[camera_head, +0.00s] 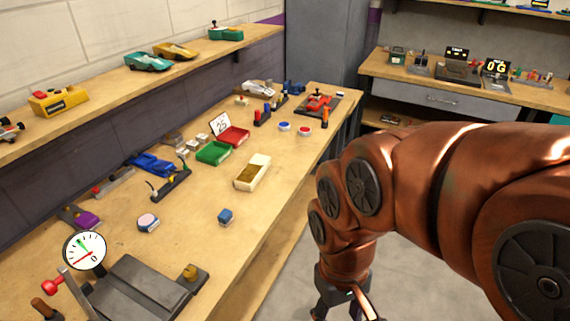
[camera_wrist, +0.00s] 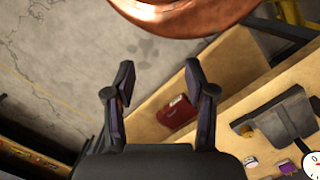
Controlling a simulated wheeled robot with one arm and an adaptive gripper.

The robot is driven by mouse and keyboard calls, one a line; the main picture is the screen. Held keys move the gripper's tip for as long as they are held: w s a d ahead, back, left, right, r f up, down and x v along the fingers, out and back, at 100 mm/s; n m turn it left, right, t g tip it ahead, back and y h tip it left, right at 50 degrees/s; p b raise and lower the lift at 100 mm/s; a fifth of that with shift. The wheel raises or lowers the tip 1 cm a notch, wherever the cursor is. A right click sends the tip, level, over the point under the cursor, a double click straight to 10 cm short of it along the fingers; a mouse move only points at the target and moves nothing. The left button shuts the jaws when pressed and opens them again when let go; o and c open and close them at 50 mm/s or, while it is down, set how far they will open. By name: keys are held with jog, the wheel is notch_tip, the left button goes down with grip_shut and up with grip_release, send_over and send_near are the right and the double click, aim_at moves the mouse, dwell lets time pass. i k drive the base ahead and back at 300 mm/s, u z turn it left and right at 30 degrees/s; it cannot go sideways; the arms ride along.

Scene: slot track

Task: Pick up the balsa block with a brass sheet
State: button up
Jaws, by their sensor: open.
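The balsa block (camera_head: 252,172) is a pale cream, long block with a brass-coloured sheet on its top face. It lies on the wooden workbench (camera_head: 200,255) in the head view, close to the front edge. I cannot make it out in the wrist view. My gripper (camera_wrist: 159,72) is open and empty in the wrist view, its two dark fingers apart. In the head view my gripper (camera_head: 345,304) hangs off the bench's front side, right of and well apart from the block, its tips cut by the frame's bottom.
A green tray (camera_head: 213,153) and a red tray (camera_head: 234,136) sit behind the block. A scale (camera_head: 140,287) with a round gauge (camera_head: 86,250) stands front left. A reddish box (camera_wrist: 177,112) is below the bench top.

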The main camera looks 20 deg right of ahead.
aim_at(247, 180)
jog(key=z, duration=1.4)
jog(key=i, duration=3.15)
jog(key=u, duration=4.85)
